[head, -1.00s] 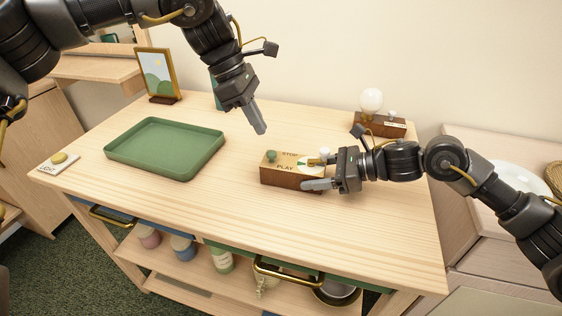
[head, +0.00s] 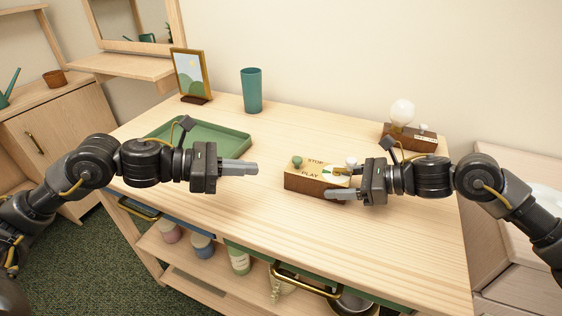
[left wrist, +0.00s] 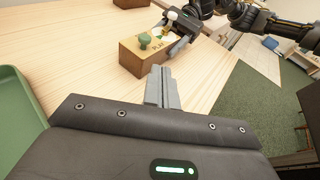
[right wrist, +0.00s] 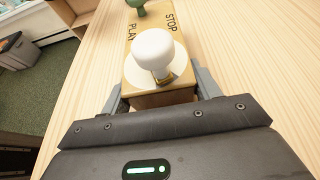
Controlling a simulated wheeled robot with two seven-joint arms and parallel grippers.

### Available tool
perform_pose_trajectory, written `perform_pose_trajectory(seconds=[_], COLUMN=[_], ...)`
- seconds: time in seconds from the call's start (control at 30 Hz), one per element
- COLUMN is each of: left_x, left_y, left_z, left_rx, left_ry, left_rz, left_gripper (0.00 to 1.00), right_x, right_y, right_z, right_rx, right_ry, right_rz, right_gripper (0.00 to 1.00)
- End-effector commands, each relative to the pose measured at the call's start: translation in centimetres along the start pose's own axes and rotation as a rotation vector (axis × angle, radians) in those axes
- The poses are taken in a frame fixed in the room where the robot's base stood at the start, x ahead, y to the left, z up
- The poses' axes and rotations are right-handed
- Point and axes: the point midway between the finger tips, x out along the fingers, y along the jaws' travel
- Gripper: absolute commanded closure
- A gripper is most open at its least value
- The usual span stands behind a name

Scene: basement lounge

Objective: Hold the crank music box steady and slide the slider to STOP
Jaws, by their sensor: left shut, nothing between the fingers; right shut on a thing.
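The crank music box (head: 306,182) is a wooden box with a pale top on the table, lettered STOP at the back and PLAY at the front. A green slider knob (head: 297,161) stands at its left end; it also shows in the left wrist view (left wrist: 145,40). A white crank knob (right wrist: 153,50) is at the right end. My right gripper (head: 338,182) is shut on the box's right end, one finger on each side. My left gripper (head: 256,168) is shut and empty, left of the box and apart from it.
A green tray (head: 236,141) lies left on the table (head: 300,242), partly behind my left arm. A teal cup (head: 251,91), a picture frame (head: 190,75) and a bulb lamp (head: 403,112) stand along the back. The table around the box is clear.

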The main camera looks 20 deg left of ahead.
Motion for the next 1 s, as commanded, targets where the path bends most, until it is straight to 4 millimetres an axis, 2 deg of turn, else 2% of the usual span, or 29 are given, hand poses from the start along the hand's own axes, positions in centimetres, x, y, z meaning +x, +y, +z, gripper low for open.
perform_pose_trajectory(seconds=[0.03,0.2,0.4,0.83,1.0], left_x=[-1.2,-3.9,-5.3,-5.4,-4.3], left_y=[-0.1,-0.2,-0.5,-0.5,-0.3], left_z=[-0.4,-0.4,-0.2,-0.1,0.0], left_rx=[-0.008,-0.012,-0.009,-0.008,-0.008], left_ry=[-0.008,-0.033,-0.045,-0.047,-0.052], left_rz=[0.039,0.138,0.191,0.197,0.197], left_gripper=[1.00,1.00,1.00,1.00,1.00], right_x=[0.0,0.0,0.0,0.0,0.0], right_y=[0.0,0.0,0.0,0.0,0.0], right_z=[0.0,0.0,0.0,0.0,0.0], right_rx=[0.000,0.000,0.000,0.000,0.000], right_ry=[0.000,0.000,0.000,0.000,0.000], right_rz=[0.001,0.001,0.000,0.000,0.000], right_gripper=[0.72,0.72,0.72,0.72,0.72])
